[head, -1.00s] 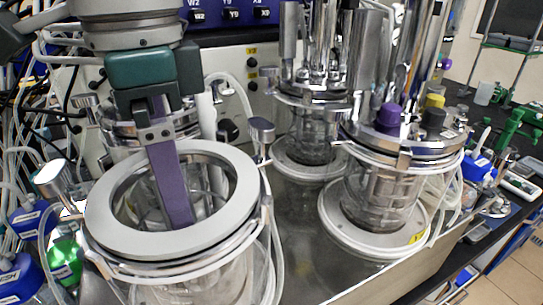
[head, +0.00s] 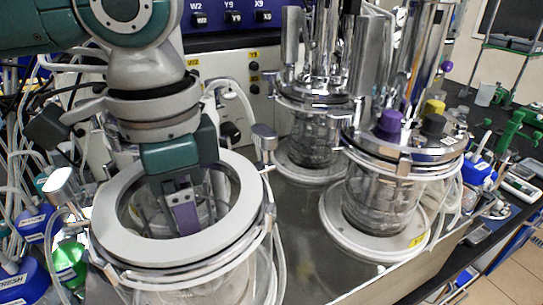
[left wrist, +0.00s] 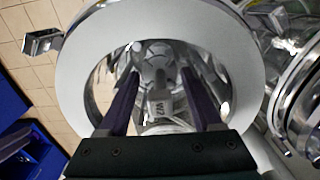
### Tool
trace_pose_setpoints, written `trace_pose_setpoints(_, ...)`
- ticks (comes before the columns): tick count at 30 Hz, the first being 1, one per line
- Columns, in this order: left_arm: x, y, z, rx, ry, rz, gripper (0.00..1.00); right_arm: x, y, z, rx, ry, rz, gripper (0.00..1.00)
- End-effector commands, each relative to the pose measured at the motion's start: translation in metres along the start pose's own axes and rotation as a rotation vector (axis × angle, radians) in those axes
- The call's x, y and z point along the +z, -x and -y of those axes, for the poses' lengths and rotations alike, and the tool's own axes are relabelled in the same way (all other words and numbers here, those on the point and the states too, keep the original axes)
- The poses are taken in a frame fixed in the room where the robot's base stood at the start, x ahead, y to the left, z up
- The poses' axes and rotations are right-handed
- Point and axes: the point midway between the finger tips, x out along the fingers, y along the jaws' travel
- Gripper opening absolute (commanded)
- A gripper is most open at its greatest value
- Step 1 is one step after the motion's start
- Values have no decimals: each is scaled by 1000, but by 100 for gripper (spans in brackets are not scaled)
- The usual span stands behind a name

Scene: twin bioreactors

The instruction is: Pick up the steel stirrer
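My left gripper (head: 184,214) reaches down through the open ring-shaped rim (head: 108,215) of the front left glass vessel. The left wrist view shows its two purple fingers (left wrist: 159,76) spread apart inside the rim. Between and beyond them is a grey metal piece (left wrist: 156,76), which looks like the steel stirrer; a small grey block with dark lettering sits close by. I cannot tell whether the fingers touch it. In the head view the stirrer is hidden by the gripper and the rim. My right gripper is not in view.
A second glass vessel (head: 385,200) with a crowded steel lid and purple and yellow caps stands to the right, with another behind. A chrome clamp knob (head: 264,137) stands beside the open rim. Tubing and blue-capped bottles (head: 30,222) crowd the left.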

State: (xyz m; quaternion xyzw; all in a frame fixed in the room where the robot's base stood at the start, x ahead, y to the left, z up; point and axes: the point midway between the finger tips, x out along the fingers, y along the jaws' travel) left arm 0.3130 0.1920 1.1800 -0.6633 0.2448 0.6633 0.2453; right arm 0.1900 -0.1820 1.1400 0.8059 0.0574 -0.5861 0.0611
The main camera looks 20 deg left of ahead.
Motion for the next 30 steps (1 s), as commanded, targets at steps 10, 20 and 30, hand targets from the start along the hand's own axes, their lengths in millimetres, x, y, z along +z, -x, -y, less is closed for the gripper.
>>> trace_pose_setpoints(10, 0, 0, 0, 0, 0, 0, 25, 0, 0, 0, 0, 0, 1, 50)
trace_pose_setpoints(20, 0, 0, 0, 0, 0, -1, 0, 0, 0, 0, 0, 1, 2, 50)
trace_pose_setpoints(30, 0, 1, 0, -1, 0, -2, 0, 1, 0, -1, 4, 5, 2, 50)
